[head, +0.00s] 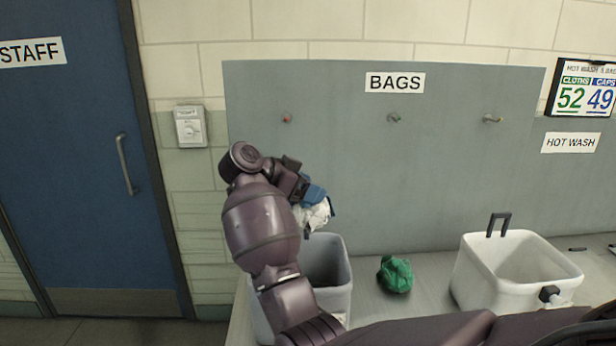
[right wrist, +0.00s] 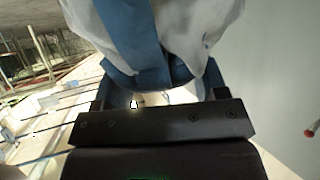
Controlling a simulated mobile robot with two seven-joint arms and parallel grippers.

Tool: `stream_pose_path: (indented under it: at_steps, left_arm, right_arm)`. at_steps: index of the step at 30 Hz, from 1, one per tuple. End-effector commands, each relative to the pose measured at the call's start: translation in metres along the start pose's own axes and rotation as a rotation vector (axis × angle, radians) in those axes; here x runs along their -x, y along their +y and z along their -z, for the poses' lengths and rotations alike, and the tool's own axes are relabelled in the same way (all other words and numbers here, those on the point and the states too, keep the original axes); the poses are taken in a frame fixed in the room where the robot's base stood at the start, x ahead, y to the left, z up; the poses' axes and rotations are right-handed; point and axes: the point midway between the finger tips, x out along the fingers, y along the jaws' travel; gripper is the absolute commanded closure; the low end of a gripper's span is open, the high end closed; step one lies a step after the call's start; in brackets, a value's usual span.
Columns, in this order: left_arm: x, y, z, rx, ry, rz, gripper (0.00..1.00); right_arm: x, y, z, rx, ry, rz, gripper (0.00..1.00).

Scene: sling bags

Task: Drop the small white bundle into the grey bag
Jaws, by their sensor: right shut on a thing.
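The small white bundle (head: 317,214), with a blue band, is held in my right gripper (head: 308,198). In the right wrist view the bundle (right wrist: 200,25) fills the top, and my right gripper (right wrist: 160,88) is shut on it. The grey bag (head: 336,298) is an open-topped, tub-like container at the lower left of the counter. The bundle is above its far rim, outside the opening. My right arm hides the bag's left part and much of its opening. My left gripper is not in view.
A green bundle (head: 395,274) lies on the counter (head: 400,312) right of the grey bag. A white tub (head: 500,285) with a black handle stands farther right. A grey panel (head: 400,170) with several pegs rises behind. A blue door (head: 80,150) is at left.

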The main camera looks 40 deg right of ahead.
Motion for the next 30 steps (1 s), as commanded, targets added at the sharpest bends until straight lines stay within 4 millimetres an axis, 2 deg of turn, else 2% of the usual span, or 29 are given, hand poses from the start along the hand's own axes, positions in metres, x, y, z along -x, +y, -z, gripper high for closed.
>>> stream_pose_path:
  at_steps: [6,17,18,23,30]
  left_arm:
    - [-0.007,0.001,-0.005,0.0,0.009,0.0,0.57]
    - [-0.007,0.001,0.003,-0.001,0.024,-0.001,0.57]
    - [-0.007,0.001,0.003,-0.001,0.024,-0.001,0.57]
    - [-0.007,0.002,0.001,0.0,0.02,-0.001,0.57]
    - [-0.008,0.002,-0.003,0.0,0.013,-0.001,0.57]
  right_arm:
    - [-0.007,0.0,-0.013,-0.001,0.001,0.0,0.8]
    - [-0.008,0.0,-0.015,-0.001,0.001,0.001,0.8]
    - [-0.008,0.0,-0.015,-0.001,0.001,0.001,0.3]
    - [-0.008,0.0,-0.015,-0.001,0.001,0.001,0.05]
    - [-0.008,0.0,-0.015,0.001,0.0,0.0,0.04]
